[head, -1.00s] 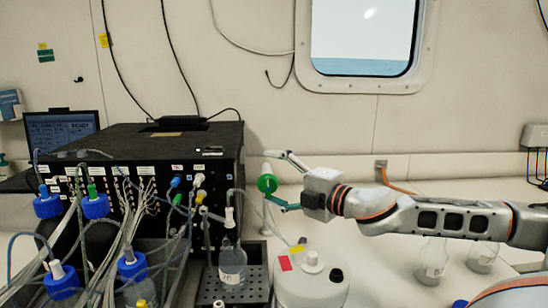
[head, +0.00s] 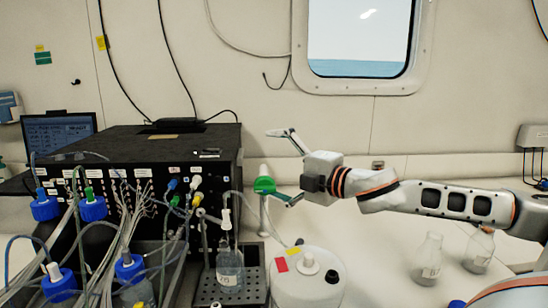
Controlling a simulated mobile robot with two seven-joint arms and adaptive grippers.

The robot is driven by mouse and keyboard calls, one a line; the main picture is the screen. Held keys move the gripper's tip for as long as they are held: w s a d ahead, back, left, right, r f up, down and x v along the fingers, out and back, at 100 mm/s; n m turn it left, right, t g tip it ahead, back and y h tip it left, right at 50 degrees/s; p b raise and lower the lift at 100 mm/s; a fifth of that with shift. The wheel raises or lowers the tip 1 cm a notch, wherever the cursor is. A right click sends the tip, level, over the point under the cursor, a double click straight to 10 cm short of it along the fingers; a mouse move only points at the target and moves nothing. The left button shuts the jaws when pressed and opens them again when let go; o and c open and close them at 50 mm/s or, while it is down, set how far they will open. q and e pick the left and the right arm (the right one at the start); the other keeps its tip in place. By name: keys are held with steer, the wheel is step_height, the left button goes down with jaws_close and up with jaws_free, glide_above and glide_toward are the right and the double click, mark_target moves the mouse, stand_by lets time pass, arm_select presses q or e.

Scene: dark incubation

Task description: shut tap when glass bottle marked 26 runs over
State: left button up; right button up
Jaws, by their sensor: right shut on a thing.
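A glass bottle (head: 229,268) stands upright in a dark perforated tray (head: 254,268) and has clear liquid in it. A thin tube enters its neck. Its label is too small to read surely, and I cannot make out liquid running over. A tap with a green handle (head: 264,185) stands on a white post behind the white container. My left gripper is not in view.
A white round container (head: 308,285) with red and yellow labels stands in front of the tap. A black instrument box (head: 150,150) with many tubes fills the left. Two more glass bottles (head: 429,260) (head: 479,250) stand on the right bench.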

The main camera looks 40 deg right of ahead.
steer(key=shift+s+a+r, duration=0.15)
steer(key=shift+a+r, duration=0.05)
steer(key=shift+r, duration=0.4)
steer(key=shift+s+a+r, duration=0.15)
steer(key=shift+r, duration=0.4)
steer(key=shift+c, duration=0.3)
steer(key=shift+o, duration=0.5)
steer(key=shift+s+a+r+p, duration=0.45)
steer(key=shift+r+p, duration=0.1)
steer(key=shift+r, duration=0.15)
steer(key=shift+s+a+r, duration=0.3)
steer(key=shift+s+r, duration=0.1)
steer(key=shift+s, duration=0.2)
steer(key=shift+s+a+r, duration=0.25)
steer(key=shift+s+r, duration=0.15)
steer(key=shift+s, duration=0.2)
steer(key=c, duration=0.8)
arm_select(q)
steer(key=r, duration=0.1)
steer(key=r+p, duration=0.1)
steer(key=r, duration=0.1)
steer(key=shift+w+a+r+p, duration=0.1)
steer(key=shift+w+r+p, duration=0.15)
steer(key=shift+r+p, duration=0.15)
arm_select(e)
steer(key=shift+s+a+r, duration=0.5)
steer(key=shift+s+r, duration=0.3)
steer(key=shift+r, duration=0.05)
steer(key=shift+r, duration=0.1)
